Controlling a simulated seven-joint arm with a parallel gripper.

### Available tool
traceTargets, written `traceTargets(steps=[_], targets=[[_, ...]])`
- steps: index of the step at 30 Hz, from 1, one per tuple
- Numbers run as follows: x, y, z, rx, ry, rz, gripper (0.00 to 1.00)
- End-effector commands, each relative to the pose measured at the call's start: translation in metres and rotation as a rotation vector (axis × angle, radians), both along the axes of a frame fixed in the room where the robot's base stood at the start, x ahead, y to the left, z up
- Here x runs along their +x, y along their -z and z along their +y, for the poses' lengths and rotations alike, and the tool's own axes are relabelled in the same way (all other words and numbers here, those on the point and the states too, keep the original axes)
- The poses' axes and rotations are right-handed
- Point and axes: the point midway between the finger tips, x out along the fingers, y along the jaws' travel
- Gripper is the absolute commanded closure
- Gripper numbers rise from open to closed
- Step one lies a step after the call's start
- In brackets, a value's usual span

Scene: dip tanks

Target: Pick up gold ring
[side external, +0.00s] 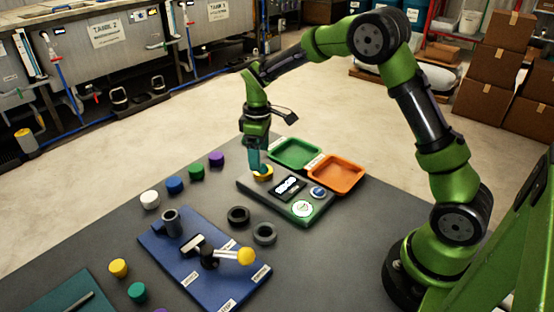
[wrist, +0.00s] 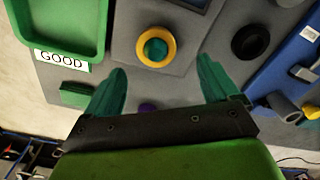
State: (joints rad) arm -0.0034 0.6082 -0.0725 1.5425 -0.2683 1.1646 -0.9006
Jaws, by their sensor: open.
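The gold ring (side external: 266,176) sits on the left end of the grey device with a screen (side external: 290,186). In the wrist view the gold ring (wrist: 139,48) lies flat, with a round teal piece showing in its centre. My gripper (side external: 259,167) points down at the ring in the side view and partly covers it. In the wrist view my gripper (wrist: 161,68) is open, with its two green fingers wide apart and nothing between them. The ring appears just beyond the fingertips there. I cannot tell the exact height gap.
A green tray (side external: 274,159) and an orange tray (side external: 359,186) stand behind the device. A black ring (side external: 238,224) and a grey ring (side external: 265,241) lie in front. A blue board (side external: 186,276) holds a tube and a yellow-knobbed lever. Several coloured cylinders stand at left.

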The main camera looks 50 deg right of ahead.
Motion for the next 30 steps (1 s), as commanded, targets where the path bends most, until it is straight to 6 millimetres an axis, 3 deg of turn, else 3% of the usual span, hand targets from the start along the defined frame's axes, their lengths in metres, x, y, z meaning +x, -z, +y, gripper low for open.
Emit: traceTargets(steps=[12,21,30], targets=[[0.0,0.05,-0.005,0.0,0.0,0.002,0.12],[0.0,0.054,-0.005,-0.001,0.0,0.0,0.12],[0.0,0.053,-0.005,0.0,0.0,0.0,0.58]])
